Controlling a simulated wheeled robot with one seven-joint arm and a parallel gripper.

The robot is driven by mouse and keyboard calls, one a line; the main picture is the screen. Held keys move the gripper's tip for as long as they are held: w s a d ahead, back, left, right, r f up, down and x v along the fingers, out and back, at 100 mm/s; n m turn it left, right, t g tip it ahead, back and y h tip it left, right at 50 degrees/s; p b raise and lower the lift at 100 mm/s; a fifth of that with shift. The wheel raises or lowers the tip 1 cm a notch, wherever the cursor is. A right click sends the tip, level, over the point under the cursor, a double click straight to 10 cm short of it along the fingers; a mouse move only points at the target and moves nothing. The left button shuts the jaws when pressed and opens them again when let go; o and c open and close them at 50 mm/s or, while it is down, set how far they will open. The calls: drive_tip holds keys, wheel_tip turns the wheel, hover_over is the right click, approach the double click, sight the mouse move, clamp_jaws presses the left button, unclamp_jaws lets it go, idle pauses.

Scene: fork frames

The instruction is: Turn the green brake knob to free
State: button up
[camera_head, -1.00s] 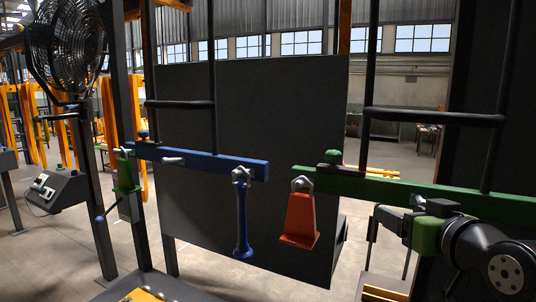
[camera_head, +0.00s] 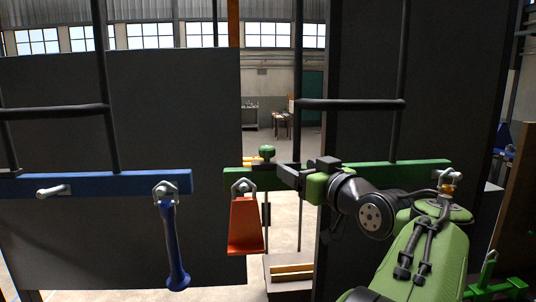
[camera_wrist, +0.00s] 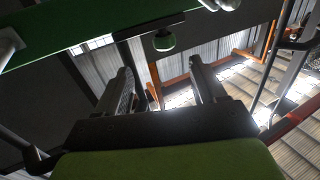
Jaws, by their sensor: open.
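The green brake knob (camera_head: 267,151) sits on top of the green bar (camera_head: 420,172), near its left end. It also shows in the wrist view (camera_wrist: 163,41), beyond and roughly between my fingertips, under a dark bracket beside the bar. My gripper (camera_head: 284,171) reaches in from the right in the head view, in front of the bar and a little below and right of the knob. In the wrist view my gripper (camera_wrist: 160,68) has its two fingers apart with nothing between them. I cannot tell the knob's turn position.
An orange-red weight (camera_head: 245,228) hangs from a hook on the bar's left end, just below my gripper. To the left, a blue bar (camera_head: 120,184) carries a hanging blue piece (camera_head: 173,245). Dark panels and upright posts stand behind. A green hook piece (camera_head: 488,275) shows at lower right.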

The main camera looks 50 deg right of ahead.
sight(271, 156)
drive_tip(key=p+x, duration=0.1)
drive_tip(key=x, duration=0.3)
drive_tip(key=p+x, duration=0.1)
drive_tip(key=x, duration=0.3)
drive_tip(key=p+x, duration=0.1)
drive_tip(key=x, duration=0.2)
drive_tip(key=shift+w+a+r, duration=0.15)
drive_tip(key=shift+w, duration=0.3)
drive_tip(key=shift+w+p, duration=0.3)
drive_tip(key=shift+w, duration=0.05)
drive_tip(key=shift+c, duration=0.2)
drive_tip(key=shift+s, duration=0.1)
drive_tip(key=c, duration=1)
